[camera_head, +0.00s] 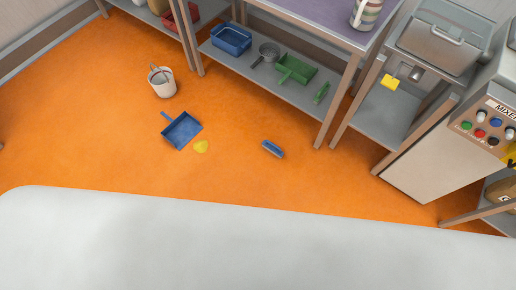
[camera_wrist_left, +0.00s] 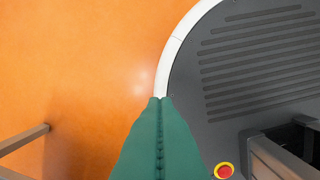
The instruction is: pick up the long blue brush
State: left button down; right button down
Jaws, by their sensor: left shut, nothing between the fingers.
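A blue brush (camera_head: 272,148) lies on the orange floor in the head view, right of the middle and clear of other things. A blue dustpan (camera_head: 182,131) with a handle lies to its left on the floor. My left gripper (camera_wrist_left: 160,99) shows only in the left wrist view; its green fingers are together with nothing between them, above the floor and the rim of my own base. The brush is not in the left wrist view. My right gripper is in neither view.
A yellow spill (camera_head: 201,147) lies beside the dustpan. A white bucket (camera_head: 162,82) stands behind. A purple-topped table (camera_head: 320,15) has a lower shelf (camera_head: 290,88) with a green dustpan (camera_head: 296,69) and green brush (camera_head: 321,93). A mixer machine (camera_head: 440,150) stands at right. Floor around the blue brush is clear.

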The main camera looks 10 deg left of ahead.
aim_at(272, 147)
jog(key=u, duration=1.15)
jog(key=k+j, duration=0.15)
jog(key=k, duration=0.55)
